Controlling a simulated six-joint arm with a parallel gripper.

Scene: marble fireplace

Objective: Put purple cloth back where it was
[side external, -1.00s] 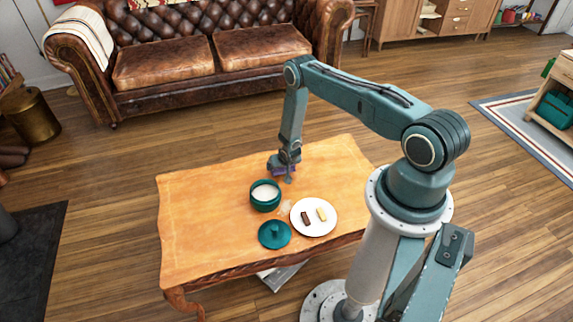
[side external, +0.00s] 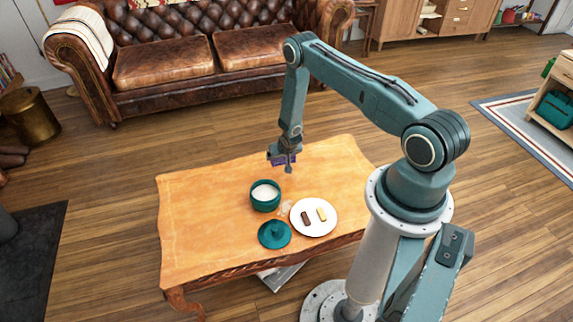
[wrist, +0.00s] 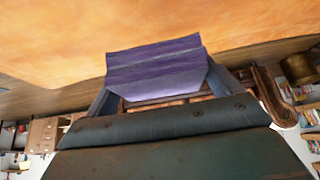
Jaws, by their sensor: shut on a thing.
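The purple cloth (wrist: 155,68) is held between the fingers of my gripper (wrist: 160,97) in the wrist view. It looks folded, with paler stripes. In the side view my gripper (side external: 284,165) is above the far part of the wooden table (side external: 205,225), and a little of the purple cloth (side external: 276,158) shows at its fingers. My gripper is shut on the cloth and looks clear of the tabletop.
A teal pot (side external: 265,203) with white contents stands mid-table, with its teal lid (side external: 274,235) in front. A white plate (side external: 314,229) with a dark and a pale piece is to the right. The table's left side is clear.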

